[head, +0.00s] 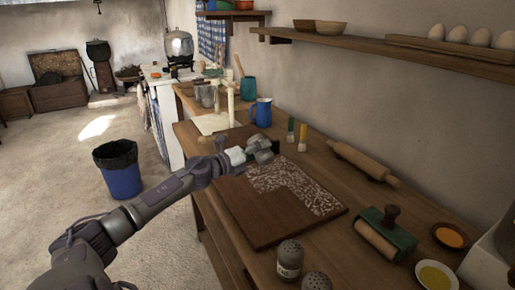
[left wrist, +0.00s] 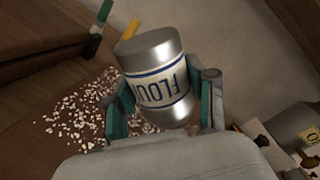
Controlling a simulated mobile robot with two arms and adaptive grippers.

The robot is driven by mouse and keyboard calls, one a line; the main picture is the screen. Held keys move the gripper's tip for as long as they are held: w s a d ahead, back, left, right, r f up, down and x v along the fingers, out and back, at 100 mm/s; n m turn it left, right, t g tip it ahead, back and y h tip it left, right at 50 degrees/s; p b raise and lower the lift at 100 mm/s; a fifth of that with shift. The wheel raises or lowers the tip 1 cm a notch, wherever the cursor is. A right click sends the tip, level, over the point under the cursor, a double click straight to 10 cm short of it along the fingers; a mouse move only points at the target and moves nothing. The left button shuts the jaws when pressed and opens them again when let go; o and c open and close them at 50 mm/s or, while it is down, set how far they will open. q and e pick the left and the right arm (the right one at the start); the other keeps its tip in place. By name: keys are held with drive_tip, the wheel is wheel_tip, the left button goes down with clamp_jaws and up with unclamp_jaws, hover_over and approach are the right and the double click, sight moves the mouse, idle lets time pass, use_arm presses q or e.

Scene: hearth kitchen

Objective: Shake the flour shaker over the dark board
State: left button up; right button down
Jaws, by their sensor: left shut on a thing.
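My left gripper (head: 262,150) is above the far end of the dark board (head: 255,222) and shut on the flour shaker (left wrist: 155,85). In the left wrist view the shaker is a silver can with a white, blue-lined band lettered FLOU, held tilted between the two fingers. In the head view the gripper mostly hides it. White flakes of flour (head: 292,183) cover the far and right part of the board; the near left part is bare. The flour also shows below the shaker in the left wrist view (left wrist: 75,115). My right gripper is not in view.
Two other shakers (head: 290,258) stand at the board's near edge. A rolling pin (head: 362,160), a green-framed roller (head: 385,238) and small bowls (head: 450,237) lie to the right. A blue jug (head: 262,112) and two brushes (head: 302,137) stand beyond the board.

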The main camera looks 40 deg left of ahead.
use_arm(q)
drive_tip(key=shift+s+d+r+p, duration=0.1)
drive_tip(key=shift+s+d+p, duration=0.15)
drive_tip(key=shift+d+p, duration=0.35)
drive_tip(key=shift+s+d+p, duration=0.2)
drive_tip(key=shift+d+p, duration=0.3)
drive_tip(key=shift+d, duration=0.2)
drive_tip(key=shift+s+d+p, duration=2.15)
drive_tip(key=shift+d+p, duration=1.8)
drive_tip(key=shift+d, duration=2.05)
drive_tip(key=s+a+b, duration=0.1)
drive_tip(key=s+a, duration=0.2)
drive_tip(key=s, duration=0.5)
drive_tip(key=shift+s, duration=0.35)
